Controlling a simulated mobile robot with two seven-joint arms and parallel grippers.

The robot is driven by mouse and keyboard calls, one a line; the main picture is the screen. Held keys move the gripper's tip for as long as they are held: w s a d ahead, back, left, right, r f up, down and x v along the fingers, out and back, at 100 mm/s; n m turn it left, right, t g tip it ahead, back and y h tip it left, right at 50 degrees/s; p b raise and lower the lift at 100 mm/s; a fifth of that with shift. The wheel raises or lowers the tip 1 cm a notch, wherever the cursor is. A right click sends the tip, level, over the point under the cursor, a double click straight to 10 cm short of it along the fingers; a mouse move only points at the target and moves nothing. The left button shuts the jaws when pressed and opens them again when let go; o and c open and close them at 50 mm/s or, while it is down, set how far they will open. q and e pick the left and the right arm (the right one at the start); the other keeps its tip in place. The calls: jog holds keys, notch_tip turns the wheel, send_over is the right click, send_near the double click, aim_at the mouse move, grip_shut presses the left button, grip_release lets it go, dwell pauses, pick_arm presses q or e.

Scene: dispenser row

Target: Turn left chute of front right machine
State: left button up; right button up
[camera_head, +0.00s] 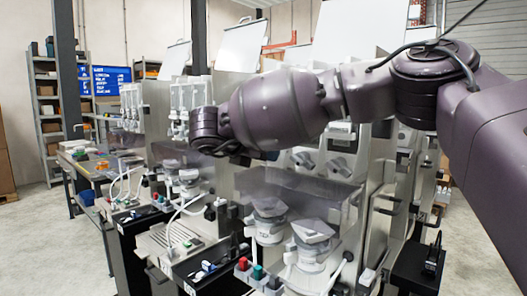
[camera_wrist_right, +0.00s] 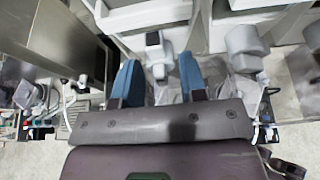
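The front right machine (camera_head: 290,185) is a grey metal dispenser with a clear cover and grey chute parts (camera_head: 341,165) on its face, partly hidden behind my right arm. In the right wrist view my right gripper (camera_wrist_right: 158,80) has two blue fingers spread apart with nothing clamped between them. A small grey-white part (camera_wrist_right: 155,55) shows in the gap between the fingers, apart from both. A larger grey rounded chute (camera_wrist_right: 246,48) is to the right of the fingers. I cannot tell which is the left chute. My left gripper is not in view.
Below the machine's cover stand clear-lidded containers (camera_head: 312,238) and small red and green bottles (camera_head: 258,272). Further machines (camera_head: 188,110) line the row to the left. A shelf (camera_head: 45,110) and a blue screen (camera_head: 110,80) are at the back.

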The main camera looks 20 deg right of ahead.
jog(key=c, duration=0.6)
jog(key=shift+n, duration=0.3)
jog(key=shift+w+a+n+g+h+p, duration=0.15)
jog(key=shift+n+g+h+p, duration=0.45)
jog(key=shift+n+p, duration=0.35)
jog(key=shift+w+a+n+g+h+p, duration=0.1)
jog(key=shift+n+g+h+p, duration=0.5)
jog(key=shift+n, duration=0.55)
jog(key=shift+f, duration=0.1)
